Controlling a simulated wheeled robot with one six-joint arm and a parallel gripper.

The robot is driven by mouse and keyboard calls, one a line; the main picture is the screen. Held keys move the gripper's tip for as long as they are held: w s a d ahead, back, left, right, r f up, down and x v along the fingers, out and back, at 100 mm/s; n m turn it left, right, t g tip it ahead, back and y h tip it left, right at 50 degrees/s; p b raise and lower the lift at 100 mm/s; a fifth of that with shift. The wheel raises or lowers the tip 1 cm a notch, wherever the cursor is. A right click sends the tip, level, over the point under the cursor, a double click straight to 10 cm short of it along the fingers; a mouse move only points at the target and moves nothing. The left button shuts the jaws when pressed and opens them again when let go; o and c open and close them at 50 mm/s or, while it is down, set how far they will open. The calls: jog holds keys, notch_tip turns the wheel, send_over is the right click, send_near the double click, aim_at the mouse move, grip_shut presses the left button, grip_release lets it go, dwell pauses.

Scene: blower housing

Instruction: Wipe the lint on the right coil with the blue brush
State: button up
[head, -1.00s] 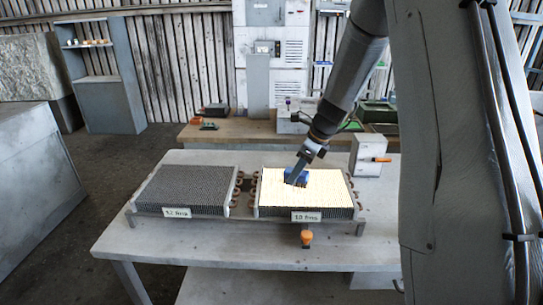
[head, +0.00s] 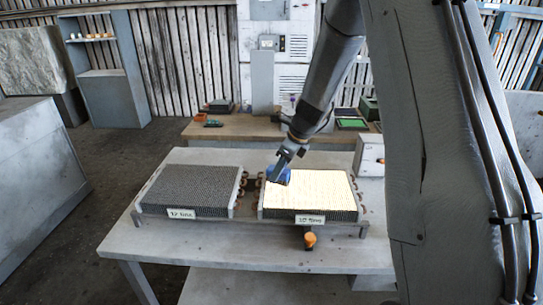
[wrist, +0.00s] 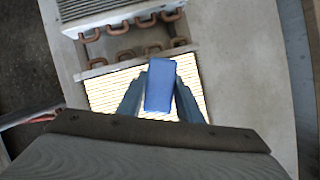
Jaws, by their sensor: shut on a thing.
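The right coil (head: 315,193) lies on the table with a bright, pale yellow top; it also shows in the wrist view (wrist: 103,92). I cannot make out separate lint on it. The left coil (head: 190,188) beside it has a dark grey top. My gripper (head: 283,172) is over the back left corner of the right coil. It is shut on the blue brush (wrist: 160,86), whose blue body shows between the two fingers in the wrist view. The brush (head: 279,176) is at the coil's top; whether its underside touches is hidden.
Copper pipe bends (wrist: 125,54) stand between the two coils. An orange knob (head: 310,239) is at the table's front edge. A grey box (head: 369,155) stands at the back right. A wooden bench (head: 225,131) is behind.

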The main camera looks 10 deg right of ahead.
aim_at(272, 168)
jog(key=shift+w+a, duration=0.2)
jog(key=shift+a, duration=0.65)
notch_tip(272, 168, up, 3)
jog(key=shift+d+f+p, duration=0.1)
jog(key=shift+f+p, duration=0.05)
jog(key=shift+p, duration=0.95)
jog(key=shift+s+r+p, duration=0.1)
jog(key=shift+r+p, duration=0.25)
jog(key=shift+r, duration=0.3)
jog(key=shift+r+p, duration=0.4)
jog(key=shift+r, duration=1.65)
